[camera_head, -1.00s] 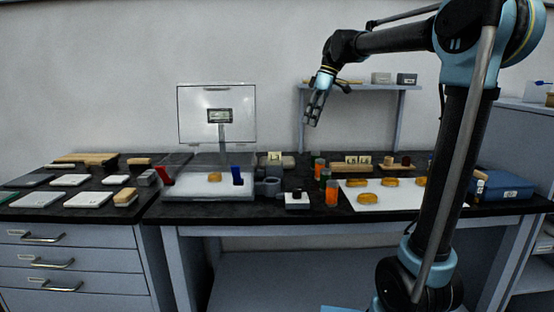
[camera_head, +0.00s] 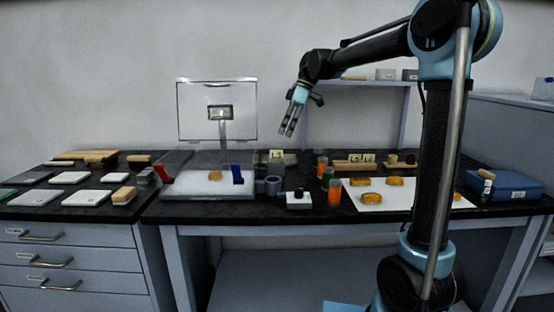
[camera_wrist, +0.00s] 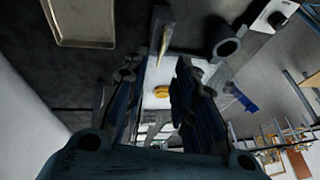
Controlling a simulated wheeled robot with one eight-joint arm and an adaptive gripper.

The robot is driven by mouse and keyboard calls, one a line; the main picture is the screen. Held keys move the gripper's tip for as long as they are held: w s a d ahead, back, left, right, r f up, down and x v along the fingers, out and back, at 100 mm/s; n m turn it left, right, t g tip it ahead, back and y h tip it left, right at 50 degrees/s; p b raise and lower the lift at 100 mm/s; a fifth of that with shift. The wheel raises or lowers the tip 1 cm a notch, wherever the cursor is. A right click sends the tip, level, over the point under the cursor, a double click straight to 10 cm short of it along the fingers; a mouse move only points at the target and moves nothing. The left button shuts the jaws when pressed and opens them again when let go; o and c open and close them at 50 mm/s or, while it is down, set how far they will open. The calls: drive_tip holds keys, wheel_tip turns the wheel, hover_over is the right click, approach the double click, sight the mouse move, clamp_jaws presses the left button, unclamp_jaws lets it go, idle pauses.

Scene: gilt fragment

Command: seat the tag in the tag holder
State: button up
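In the head view, a small cream card, likely a tag (camera_head: 276,155), stands at the back of the bench by a grey block (camera_head: 290,159). Two similar cards (camera_head: 362,158) stand in a wooden rack (camera_head: 350,166) to the right. I cannot tell which of these the task's tag and holder are. My gripper (camera_head: 289,133) hangs above the back of the bench, fingers down, above and apart from the single card. In the wrist view its fingers (camera_wrist: 155,95) are spread with nothing held between them. A narrow upright piece (camera_wrist: 163,45) shows beyond them, perhaps a card edge-on.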

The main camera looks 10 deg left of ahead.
sight(276, 156)
drive_tip(key=shift+x, duration=3.95)
drive_tip(key=shift+s+a+r, duration=0.1)
drive_tip(key=shift+a, duration=0.1)
clamp_jaws()
